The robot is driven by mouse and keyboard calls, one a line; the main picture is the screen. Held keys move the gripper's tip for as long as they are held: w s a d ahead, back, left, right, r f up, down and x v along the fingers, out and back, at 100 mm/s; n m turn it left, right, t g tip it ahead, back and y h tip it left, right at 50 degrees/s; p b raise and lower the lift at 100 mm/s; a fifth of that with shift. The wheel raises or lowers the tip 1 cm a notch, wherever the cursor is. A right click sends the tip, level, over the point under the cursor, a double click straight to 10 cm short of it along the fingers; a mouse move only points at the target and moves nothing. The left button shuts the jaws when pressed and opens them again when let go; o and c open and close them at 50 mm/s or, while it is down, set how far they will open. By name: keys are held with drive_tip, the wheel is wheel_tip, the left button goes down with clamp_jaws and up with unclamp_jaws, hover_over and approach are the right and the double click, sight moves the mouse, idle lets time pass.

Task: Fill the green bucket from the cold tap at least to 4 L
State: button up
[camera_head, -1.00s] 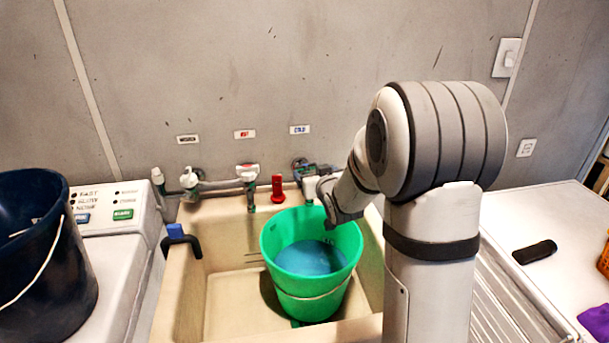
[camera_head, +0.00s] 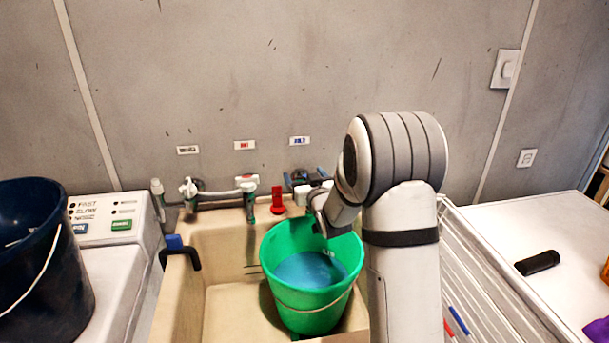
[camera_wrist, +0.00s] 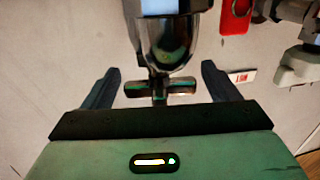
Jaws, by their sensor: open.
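The green bucket (camera_head: 281,252) stands upright in the sink under the cold tap. Bluish water (camera_head: 310,270) shows inside it, its surface below the rim. I cannot read the litres. My gripper (camera_head: 305,177) is at the cold tap on the wall, below the blue label (camera_head: 299,141). In the wrist view my gripper (camera_wrist: 160,88) is open, with one dark finger on either side of the tap's cross-shaped handle (camera_wrist: 182,87). The fingers look apart from the handle. My arm hides part of the tap and the bucket's right side. I cannot tell whether water is running.
The beige sink (camera_head: 222,302) has free room left of the bucket. A red object (camera_head: 277,201) and the hot tap (camera_head: 247,184) are left of my gripper. A dark bucket (camera_head: 45,265) stands far left. A dark object (camera_head: 537,263) lies on the white top at right.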

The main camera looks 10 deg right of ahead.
drive_tip(key=shift+w, duration=0.15)
drive_tip(key=shift+c, duration=0.4)
drive_tip(key=c, duration=0.9)
drive_tip(key=h+b, duration=0.1)
drive_tip(key=b, duration=0.2)
drive_tip(key=shift+f+m, duration=0.3)
drive_tip(key=shift+m, duration=0.1)
drive_tip(key=shift+h+b, duration=0.5)
drive_tip(key=shift+b, duration=0.3)
drive_tip(key=shift+r+m+h+b, duration=0.25)
drive_tip(key=shift+m+h+b, duration=0.25)
drive_tip(key=shift+b, duration=0.15)
drive_tip(key=o, duration=1)
